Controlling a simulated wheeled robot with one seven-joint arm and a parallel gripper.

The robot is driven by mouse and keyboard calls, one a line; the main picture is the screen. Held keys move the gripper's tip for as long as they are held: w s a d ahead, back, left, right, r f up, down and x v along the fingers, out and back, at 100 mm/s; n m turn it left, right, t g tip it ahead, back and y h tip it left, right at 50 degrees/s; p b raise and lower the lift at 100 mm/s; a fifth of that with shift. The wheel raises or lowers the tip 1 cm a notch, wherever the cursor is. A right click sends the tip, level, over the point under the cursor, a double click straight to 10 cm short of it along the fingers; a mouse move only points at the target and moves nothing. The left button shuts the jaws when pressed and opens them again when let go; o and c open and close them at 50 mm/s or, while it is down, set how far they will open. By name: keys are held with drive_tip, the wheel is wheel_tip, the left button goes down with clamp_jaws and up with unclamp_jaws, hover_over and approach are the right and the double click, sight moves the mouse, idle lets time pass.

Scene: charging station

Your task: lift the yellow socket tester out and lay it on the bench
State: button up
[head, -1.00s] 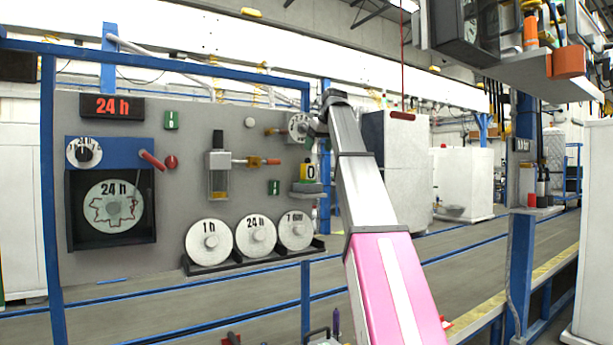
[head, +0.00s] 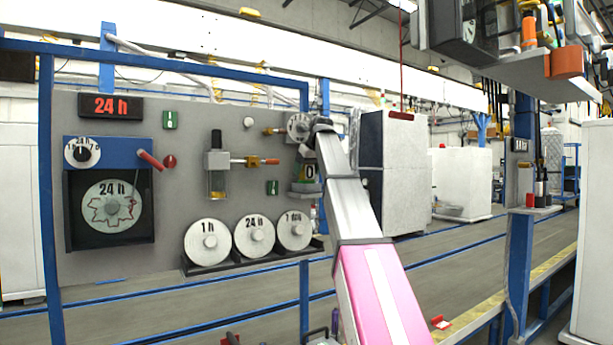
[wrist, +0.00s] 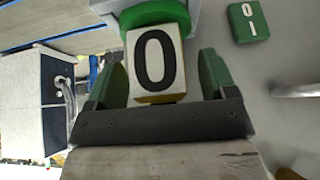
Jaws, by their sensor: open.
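The yellow socket tester (head: 310,171) sits on a small grey holder (head: 306,189) at the right side of the grey panel. In the wrist view the tester (wrist: 156,62) shows a white face with a black 0 and a thin yellow edge. A round green part (wrist: 152,14) lies just beyond it. My gripper (wrist: 158,75) is open, with one green finger to the left of the tester and one to the right. Gaps show between the tester and the fingers. In the head view my arm's end partly hides the area just above the tester.
The panel carries a chart recorder (head: 110,208), a glass cylinder with a valve (head: 217,170), and white discs (head: 254,236) on a dark rack. A green 0/I switch (wrist: 248,22) is right of the tester in the wrist view. White cabinets (head: 393,170) stand right of the panel.

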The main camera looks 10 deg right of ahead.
drive_tip(key=c, duration=1.1)
drive_tip(key=shift+o, duration=0.2)
drive_tip(key=shift+r, duration=0.1)
drive_tip(key=shift+r, duration=0.55)
wheel_tip(320, 180, up, 2)
drive_tip(key=shift+w+r, duration=0.1)
drive_tip(key=shift+r, duration=0.1)
drive_tip(key=s+d, duration=0.3)
drive_tip(key=s, duration=0.5)
drive_tip(key=s+d, duration=0.4)
drive_tip(key=s, duration=0.5)
drive_tip(key=shift+r, duration=0.2)
drive_tip(key=shift+w, duration=0.1)
